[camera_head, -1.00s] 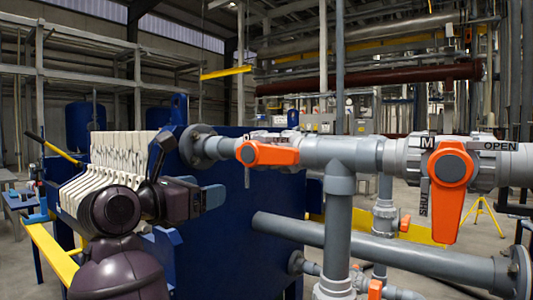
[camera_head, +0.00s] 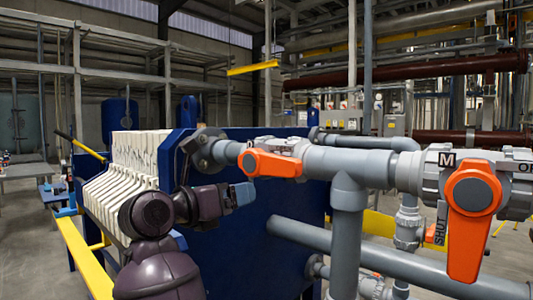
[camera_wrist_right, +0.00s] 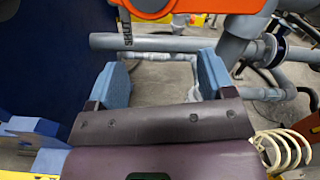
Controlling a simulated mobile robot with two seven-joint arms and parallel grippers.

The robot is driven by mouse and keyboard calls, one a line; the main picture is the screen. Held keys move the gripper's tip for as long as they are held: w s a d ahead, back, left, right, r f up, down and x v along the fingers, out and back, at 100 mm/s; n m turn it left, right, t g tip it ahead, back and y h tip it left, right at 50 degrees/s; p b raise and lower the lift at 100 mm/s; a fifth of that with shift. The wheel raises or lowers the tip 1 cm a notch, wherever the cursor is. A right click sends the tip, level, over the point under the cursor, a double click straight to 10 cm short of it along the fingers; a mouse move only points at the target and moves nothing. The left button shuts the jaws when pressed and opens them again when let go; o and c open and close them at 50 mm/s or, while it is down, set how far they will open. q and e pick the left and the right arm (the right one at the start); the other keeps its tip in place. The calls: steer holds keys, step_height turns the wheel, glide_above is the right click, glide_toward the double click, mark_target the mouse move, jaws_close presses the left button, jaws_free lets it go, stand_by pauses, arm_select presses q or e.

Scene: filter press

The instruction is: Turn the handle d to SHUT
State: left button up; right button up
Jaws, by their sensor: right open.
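An orange lever handle (camera_head: 272,163) sits on the left grey valve, its hub at left and its lever lying along the pipe to the right. The letter on its label is too small to read. My right gripper (camera_head: 243,193) is below and slightly left of this handle, apart from it. In the right wrist view the gripper (camera_wrist_right: 162,82) has its two blue fingers wide apart with nothing between them. An orange handle (camera_wrist_right: 190,6) and a SHUT label (camera_wrist_right: 127,32) show beyond the fingertips at the top. My left gripper is not visible.
A second valve with a larger orange handle (camera_head: 469,225), marked M, hangs downward at right. A grey pipe (camera_head: 347,230) drops between the valves. The blue press wall (camera_head: 230,240) and white filter plates (camera_head: 120,190) stand behind and left of my arm.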

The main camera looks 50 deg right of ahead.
mark_target(271, 166)
steer(key=s+r+n+p, duration=0.5)
steer(key=r+n+p, duration=0.1)
steer(key=n+p, duration=0.85)
steer(key=shift+n, duration=0.45)
steer(key=d, duration=0.7)
steer(key=shift+s+f, duration=0.2)
steer(key=shift+f, duration=0.15)
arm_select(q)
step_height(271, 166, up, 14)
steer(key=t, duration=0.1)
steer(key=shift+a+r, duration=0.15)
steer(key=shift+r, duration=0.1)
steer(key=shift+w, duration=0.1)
